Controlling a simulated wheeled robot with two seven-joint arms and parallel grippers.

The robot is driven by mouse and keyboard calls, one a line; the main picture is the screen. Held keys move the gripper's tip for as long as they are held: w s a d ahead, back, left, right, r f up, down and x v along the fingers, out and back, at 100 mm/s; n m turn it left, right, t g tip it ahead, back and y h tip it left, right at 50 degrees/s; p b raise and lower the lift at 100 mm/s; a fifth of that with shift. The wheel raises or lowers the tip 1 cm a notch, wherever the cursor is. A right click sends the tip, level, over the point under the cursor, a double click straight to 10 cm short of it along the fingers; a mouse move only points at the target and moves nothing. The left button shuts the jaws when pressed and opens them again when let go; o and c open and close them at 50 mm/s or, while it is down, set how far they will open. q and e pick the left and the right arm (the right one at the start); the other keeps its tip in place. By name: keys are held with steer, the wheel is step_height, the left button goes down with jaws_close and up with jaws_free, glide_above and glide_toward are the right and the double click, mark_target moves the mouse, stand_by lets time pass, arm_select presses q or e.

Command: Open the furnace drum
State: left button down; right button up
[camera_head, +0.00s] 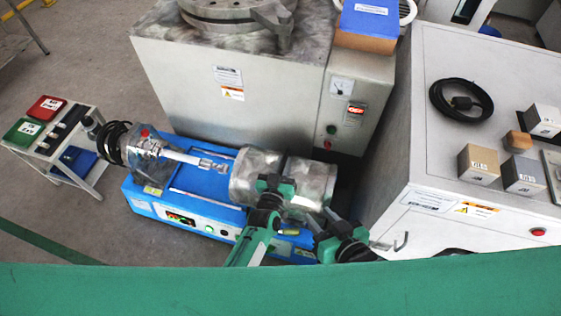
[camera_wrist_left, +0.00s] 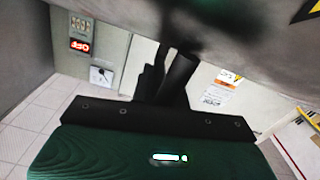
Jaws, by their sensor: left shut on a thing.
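The furnace drum (camera_head: 256,170) is a grey metal cylinder lying on its side on a blue machine base (camera_head: 190,211). A dark seam runs around it, and I cannot tell whether it is open. In the head view, my left gripper (camera_head: 274,186) is at the drum's near side, shut on a part of it that the fingers hide. In the left wrist view, the dark fingers (camera_wrist_left: 170,75) reach up to the drum's grey underside (camera_wrist_left: 240,30). My right gripper (camera_head: 338,232) is lower and to the right, close to the drum's right end; its fingertips are unclear.
A clear housing (camera_head: 150,160) with a metal rod stands left of the drum. A large grey machine (camera_head: 190,85) stands behind it. A white cabinet (camera_head: 425,160) with small blocks and a cable is close on the right. A small cart (camera_head: 80,165) stands at the left.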

arm_select(q)
steer(key=shift+d, duration=0.15)
arm_select(e)
steer(key=shift+d, duration=0.15)
arm_select(q)
steer(key=c, duration=1.4)
jaws_free()
